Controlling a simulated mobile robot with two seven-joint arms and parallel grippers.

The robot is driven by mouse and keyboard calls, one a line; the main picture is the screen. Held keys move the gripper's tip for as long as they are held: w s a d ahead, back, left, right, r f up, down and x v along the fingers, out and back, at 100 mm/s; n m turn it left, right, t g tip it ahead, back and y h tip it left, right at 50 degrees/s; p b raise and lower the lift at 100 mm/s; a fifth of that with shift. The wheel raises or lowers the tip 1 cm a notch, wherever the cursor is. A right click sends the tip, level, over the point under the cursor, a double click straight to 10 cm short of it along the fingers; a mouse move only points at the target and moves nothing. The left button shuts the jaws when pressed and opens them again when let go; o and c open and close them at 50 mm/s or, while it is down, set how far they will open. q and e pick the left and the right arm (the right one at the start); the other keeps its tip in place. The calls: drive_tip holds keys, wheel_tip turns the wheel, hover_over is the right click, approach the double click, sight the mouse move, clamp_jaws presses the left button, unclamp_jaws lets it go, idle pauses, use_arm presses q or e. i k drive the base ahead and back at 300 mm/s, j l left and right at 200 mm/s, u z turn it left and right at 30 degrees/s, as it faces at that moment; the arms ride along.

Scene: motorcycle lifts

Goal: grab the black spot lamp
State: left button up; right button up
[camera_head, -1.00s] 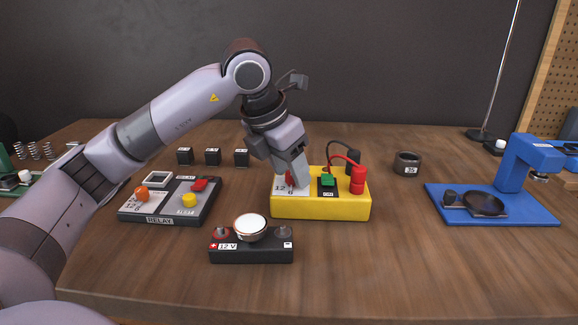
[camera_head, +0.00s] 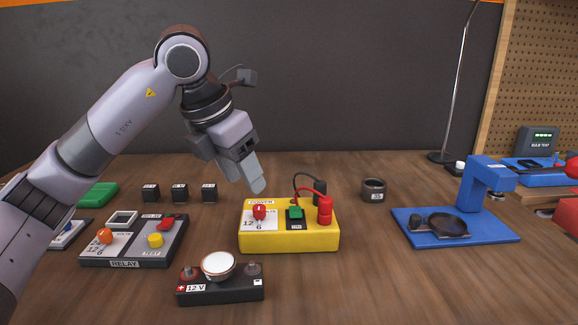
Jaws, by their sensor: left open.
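No thing is clearly marked as the black spot lamp. A black round dish-shaped piece with a small knob (camera_head: 440,226) lies on the blue stand's base (camera_head: 480,238) at right; I cannot tell whether it is the lamp. A short dark round holder marked 35 (camera_head: 373,190) stands behind the yellow power box (camera_head: 290,240). My left gripper (camera_head: 253,182) is open and empty, pointing down just above the back left of the yellow box. Its fingers overlap in this view. My right gripper is not in view.
A black 12 V box with a round white top (camera_head: 220,284) and a relay board (camera_head: 130,250) stand at front left. A thin pole (camera_head: 455,85) rises at back right. The wood between yellow box and blue stand is clear.

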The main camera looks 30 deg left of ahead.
sight(219, 280)
drive_tip(key=k, duration=1)
